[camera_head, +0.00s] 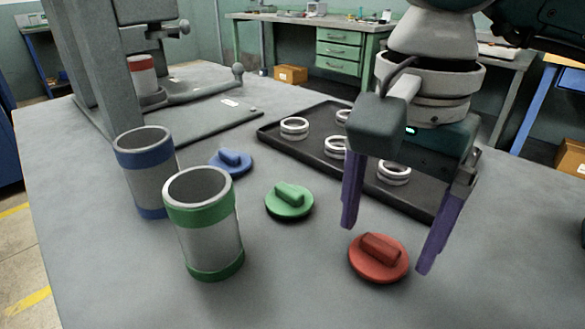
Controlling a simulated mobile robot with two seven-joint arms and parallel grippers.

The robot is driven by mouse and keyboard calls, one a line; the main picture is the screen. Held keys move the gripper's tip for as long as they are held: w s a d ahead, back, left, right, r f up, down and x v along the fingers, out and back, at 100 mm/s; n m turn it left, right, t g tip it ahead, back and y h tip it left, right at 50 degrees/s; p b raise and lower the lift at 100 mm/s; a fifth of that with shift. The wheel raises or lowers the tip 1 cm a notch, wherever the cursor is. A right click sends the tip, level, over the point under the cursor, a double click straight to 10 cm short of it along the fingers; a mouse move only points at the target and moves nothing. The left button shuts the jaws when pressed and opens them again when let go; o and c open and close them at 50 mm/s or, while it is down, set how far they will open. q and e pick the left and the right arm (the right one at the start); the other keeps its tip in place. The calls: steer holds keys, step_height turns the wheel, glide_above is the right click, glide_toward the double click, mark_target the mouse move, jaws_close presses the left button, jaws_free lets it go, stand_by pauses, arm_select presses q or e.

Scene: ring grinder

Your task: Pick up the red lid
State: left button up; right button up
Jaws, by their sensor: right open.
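The red lid (378,266) lies flat on the grey table at the front right, with its raised grip bar facing up. My right gripper (386,246) comes down from the upper right. Its two purple fingers are spread apart, one at the left and one at the right of the red lid in the picture. The gripper is open and holds nothing. Whether the fingertips are level with the lid or above it is hard to tell. My left gripper is not in view.
A green lid (289,201) and a blue lid (231,162) lie left of the red lid. A green-banded cup (205,235) and a blue-banded cup (147,178) stand further left. A black tray (272,139) with several metal rings lies behind. A grey machine (105,75) stands at back left.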

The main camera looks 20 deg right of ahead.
mark_target(379, 253)
step_height(379, 253, down, 2)
steer(key=shift+f, duration=0.2)
steer(key=c, duration=1.1)
